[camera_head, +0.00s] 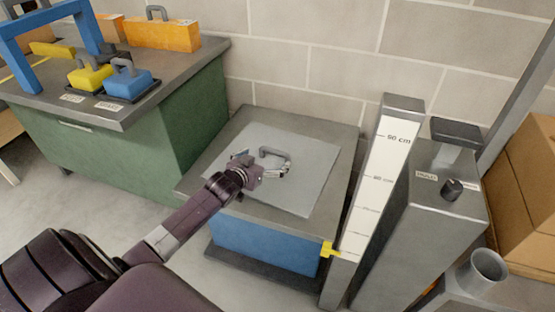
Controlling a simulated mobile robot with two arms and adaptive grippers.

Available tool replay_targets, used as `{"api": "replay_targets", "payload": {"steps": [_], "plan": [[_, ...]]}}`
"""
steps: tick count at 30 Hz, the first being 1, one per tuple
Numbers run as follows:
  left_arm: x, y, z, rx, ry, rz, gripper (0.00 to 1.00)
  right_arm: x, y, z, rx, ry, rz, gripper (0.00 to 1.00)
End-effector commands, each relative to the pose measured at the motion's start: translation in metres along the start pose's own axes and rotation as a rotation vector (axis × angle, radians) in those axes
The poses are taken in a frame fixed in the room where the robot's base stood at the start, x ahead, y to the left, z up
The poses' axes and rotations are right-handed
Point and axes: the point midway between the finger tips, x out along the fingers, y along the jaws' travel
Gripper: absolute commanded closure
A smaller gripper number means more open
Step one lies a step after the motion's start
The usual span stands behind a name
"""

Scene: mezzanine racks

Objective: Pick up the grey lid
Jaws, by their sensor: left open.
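The grey lid (307,182) is a flat, light grey square plate with a grey loop handle (275,153) on top. It lies on a darker grey surface over a blue box, in the middle of the camera_head view. My left gripper (279,170) is open at the handle, just on its near side. I cannot tell whether the fingers touch the handle. The gripper and wrist hide a small part of the lid. My right gripper is not in view.
A green workbench (190,122) with blocks and a blue frame stands at left. A height scale (379,170) and a grey control post (436,207) stand close on the right, with cardboard boxes (530,185) beyond. A block wall is behind.

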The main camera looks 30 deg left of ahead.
Motion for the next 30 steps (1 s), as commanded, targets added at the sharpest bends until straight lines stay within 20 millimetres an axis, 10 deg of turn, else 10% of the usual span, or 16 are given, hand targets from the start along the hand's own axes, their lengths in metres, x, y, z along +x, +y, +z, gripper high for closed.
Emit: {"api": "replay_targets", "payload": {"steps": [14, 30], "plan": [[0.031, 0.002, 0.004, 0.001, 0.002, 0.000, 0.00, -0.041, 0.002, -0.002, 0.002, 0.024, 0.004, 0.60], [0.065, 0.003, 0.006, 0.001, 0.000, 0.000, 0.00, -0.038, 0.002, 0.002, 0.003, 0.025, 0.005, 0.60]]}}
